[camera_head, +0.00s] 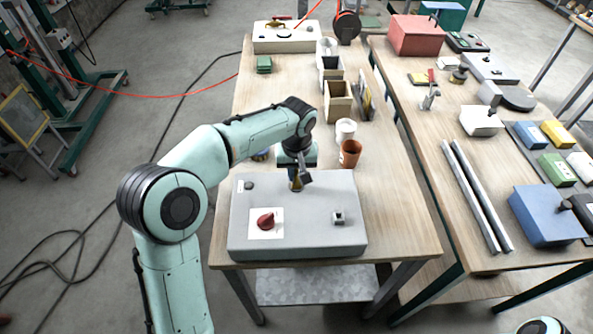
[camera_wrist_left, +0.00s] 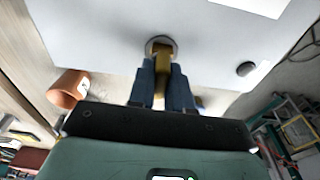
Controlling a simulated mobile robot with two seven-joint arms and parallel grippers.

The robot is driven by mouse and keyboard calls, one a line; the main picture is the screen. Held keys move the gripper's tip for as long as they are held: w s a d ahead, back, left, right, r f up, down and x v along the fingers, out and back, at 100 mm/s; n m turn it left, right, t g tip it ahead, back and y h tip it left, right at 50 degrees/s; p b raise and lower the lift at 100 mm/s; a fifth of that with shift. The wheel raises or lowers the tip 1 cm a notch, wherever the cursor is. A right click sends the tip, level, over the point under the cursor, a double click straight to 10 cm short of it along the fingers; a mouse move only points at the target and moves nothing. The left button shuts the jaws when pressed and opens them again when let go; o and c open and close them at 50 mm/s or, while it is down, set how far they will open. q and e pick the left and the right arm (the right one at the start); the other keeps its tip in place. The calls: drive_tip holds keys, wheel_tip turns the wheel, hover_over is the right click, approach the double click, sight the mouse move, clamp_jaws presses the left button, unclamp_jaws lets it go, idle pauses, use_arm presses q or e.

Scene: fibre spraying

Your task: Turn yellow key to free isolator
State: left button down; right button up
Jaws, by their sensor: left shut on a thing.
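A grey box (camera_head: 300,225) sits at the front of the near table. On its top are a red knob (camera_head: 266,221) on a white plate, a small metal fitting (camera_head: 339,218) and a dark button (camera_head: 248,185). My left gripper (camera_head: 296,184) reaches down over the box's far edge. In the left wrist view its two dark fingers (camera_wrist_left: 163,84) are shut on the yellow key (camera_wrist_left: 163,62). The key stands in a round metal lock (camera_wrist_left: 161,45) on the box. In the head view the key is mostly hidden by my gripper. My right gripper is not in view.
A brown cup (camera_head: 350,153) and a white cup (camera_head: 345,131) stand just behind the box, close to my left gripper. Wooden bins (camera_head: 338,104) stand farther back. A second table on the right holds metal bars (camera_head: 475,195) and a blue box (camera_head: 547,215).

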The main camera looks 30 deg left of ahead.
use_arm(q)
drive_tip(key=m+p, duration=0.1)
drive_tip(key=m, duration=0.4)
drive_tip(key=shift+r+h, duration=0.1)
drive_tip(key=shift+h, duration=0.2)
drive_tip(key=m+p, duration=0.1)
drive_tip(key=m, duration=0.3)
drive_tip(key=shift+m, duration=0.5)
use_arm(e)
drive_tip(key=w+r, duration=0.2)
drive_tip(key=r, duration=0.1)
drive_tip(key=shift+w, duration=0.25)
use_arm(q)
drive_tip(key=c, duration=1)
unclamp_jaws()
drive_tip(key=shift+o, duration=0.2)
wheel_tip(320, 180, up, 13)
drive_tip(key=s+p, duration=0.1)
drive_tip(key=shift+s+a+p, duration=0.25)
drive_tip(key=shift+p, duration=0.05)
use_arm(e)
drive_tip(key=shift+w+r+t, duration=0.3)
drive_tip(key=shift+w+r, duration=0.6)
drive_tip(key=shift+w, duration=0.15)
